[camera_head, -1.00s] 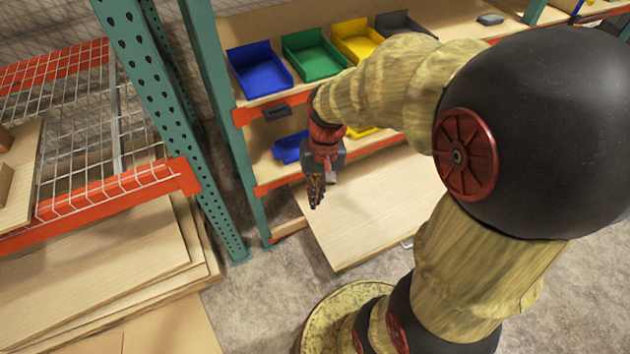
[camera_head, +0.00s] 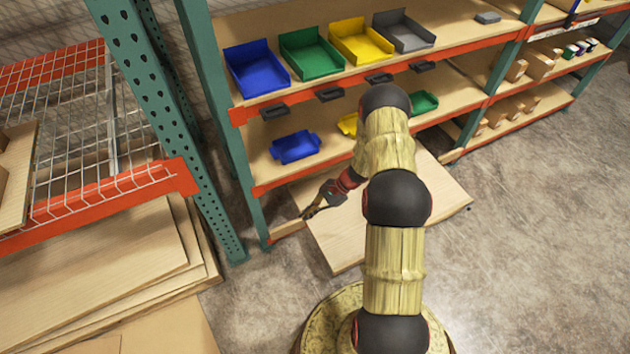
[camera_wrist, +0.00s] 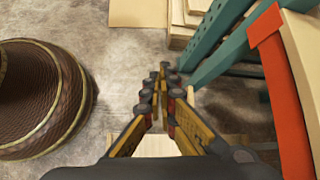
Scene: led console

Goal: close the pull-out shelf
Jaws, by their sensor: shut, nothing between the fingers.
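The pull-out shelf (camera_head: 342,240) is a pale wooden board at the bottom of the rack, and it sticks out past the rack's front over the floor. My arm hides its middle and part of its front edge. My gripper (camera_head: 308,214) is shut and empty, low near the shelf's left edge; I cannot tell whether it touches. In the wrist view, the fingers of my gripper (camera_wrist: 161,78) are together, pointing over bare floor, with pale wood below and behind them.
A green rack post (camera_head: 232,150) and an orange beam (camera_head: 285,181) stand close to my gripper. A blue bin (camera_head: 295,148) sits on the shelf above, with coloured trays higher up. Stacked boards (camera_head: 110,270) lie at left. The floor at right is clear (camera_head: 540,230).

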